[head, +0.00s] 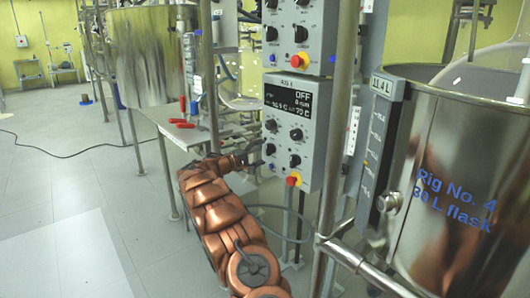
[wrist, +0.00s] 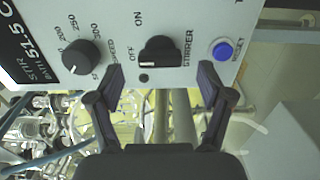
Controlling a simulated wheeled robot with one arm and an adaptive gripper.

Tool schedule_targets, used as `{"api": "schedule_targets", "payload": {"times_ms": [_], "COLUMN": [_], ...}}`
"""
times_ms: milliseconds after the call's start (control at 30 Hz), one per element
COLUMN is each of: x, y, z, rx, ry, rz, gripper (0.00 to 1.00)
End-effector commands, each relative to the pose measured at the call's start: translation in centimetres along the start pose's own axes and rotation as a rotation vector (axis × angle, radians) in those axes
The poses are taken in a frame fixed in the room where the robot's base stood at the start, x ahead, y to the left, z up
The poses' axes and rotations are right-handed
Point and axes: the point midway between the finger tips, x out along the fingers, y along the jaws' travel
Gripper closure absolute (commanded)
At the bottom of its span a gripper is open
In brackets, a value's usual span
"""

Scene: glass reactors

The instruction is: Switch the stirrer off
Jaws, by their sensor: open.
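The stirrer knob (wrist: 160,52) is black and sits on the grey control box, with ON and OFF printed beside it in the wrist view. I cannot surely tell which mark it points at. In the head view the control box (head: 310,150) reads RIG 4, and its dark display (head: 290,99) shows OFF in the top line. My gripper (wrist: 161,76) is open, with one fingertip on each side of the knob's lower edge; contact is not clear. In the head view my gripper (head: 252,156) is at the box's left side.
A speed knob (wrist: 83,56) and a blue reset button (wrist: 222,50) flank the stirrer knob. A steel flask vessel (head: 460,150) and metal posts stand right. Floor at left is mostly clear.

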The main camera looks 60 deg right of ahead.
Motion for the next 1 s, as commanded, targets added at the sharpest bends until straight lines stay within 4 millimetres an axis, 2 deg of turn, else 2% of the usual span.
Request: {"api": "schedule_targets", "payload": {"times_ms": [100,400,600,1000], "x": [-2.7,-7.4,-8.6,-8.7], "y": [0.1,0.1,0.0,0.0], "z": [-0.3,-0.1,-0.1,-0.1], "rx": [-0.001,0.000,0.000,0.000], "ry": [0.007,0.004,0.003,0.003], "rz": [0.001,0.002,-0.001,-0.001], "gripper": [0.21,0.21,0.21,0.21]}}
